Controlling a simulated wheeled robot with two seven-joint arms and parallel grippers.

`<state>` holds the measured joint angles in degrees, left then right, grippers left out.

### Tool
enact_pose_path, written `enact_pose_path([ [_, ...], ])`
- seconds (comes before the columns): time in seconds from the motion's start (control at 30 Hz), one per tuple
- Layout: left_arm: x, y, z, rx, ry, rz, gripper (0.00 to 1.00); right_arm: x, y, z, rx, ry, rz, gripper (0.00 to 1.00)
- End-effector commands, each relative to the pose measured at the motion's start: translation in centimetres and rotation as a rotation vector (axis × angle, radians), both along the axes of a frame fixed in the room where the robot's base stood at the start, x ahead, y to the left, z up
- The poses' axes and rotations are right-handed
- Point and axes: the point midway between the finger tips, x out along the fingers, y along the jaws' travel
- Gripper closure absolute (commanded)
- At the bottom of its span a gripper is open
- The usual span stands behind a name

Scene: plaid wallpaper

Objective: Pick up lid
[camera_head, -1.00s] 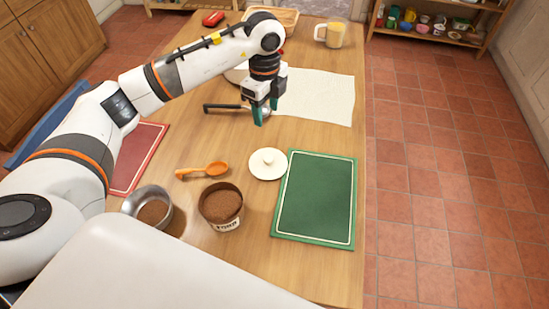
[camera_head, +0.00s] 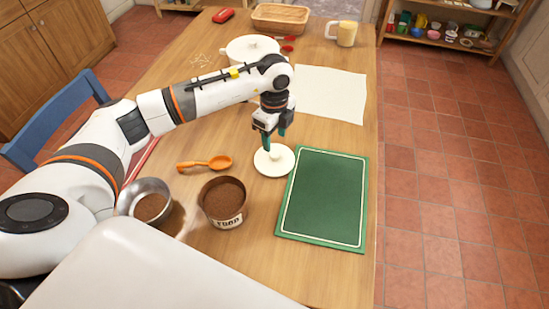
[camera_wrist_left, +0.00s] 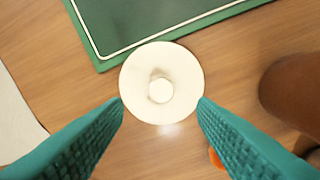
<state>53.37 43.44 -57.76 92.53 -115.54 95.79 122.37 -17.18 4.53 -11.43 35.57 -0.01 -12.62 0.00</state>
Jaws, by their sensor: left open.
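The lid (camera_head: 273,165) is a round cream disc with a small knob on top. It lies flat on the wooden table beside the green mat's left edge. My left gripper (camera_head: 275,145) points down above the lid, open, with green fingers. In the left wrist view the lid (camera_wrist_left: 140,102) sits centred ahead of the two spread fingertips (camera_wrist_left: 160,105), with its knob between them. Nothing is held. My right gripper is in neither view.
The green mat (camera_head: 323,197) lies right of the lid. A brown-filled pot (camera_head: 228,221), a metal bowl (camera_head: 123,201) and an orange spoon (camera_head: 197,164) are left of it. A white pot (camera_head: 240,49), a basket (camera_head: 280,18) and a mug (camera_head: 346,34) stand farther back.

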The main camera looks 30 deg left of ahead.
Motion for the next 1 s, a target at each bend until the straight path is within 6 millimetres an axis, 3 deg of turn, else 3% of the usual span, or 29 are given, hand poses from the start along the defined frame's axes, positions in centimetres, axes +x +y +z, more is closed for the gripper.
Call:
enact_pose_path([
  [0.17,-0.1,-0.1,-1.3,0.000,0.002,-0.001,0.48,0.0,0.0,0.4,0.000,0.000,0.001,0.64],
  [0.43,-0.3,-0.2,-5.1,0.000,0.001,0.001,0.48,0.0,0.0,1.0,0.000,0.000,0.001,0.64],
  [0.73,-0.2,-0.2,-5.6,-0.001,-0.001,-0.001,0.48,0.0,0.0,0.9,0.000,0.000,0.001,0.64],
  [1.0,-0.2,-0.2,-5.6,-0.001,-0.002,-0.001,0.92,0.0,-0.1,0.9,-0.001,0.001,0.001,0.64],
])
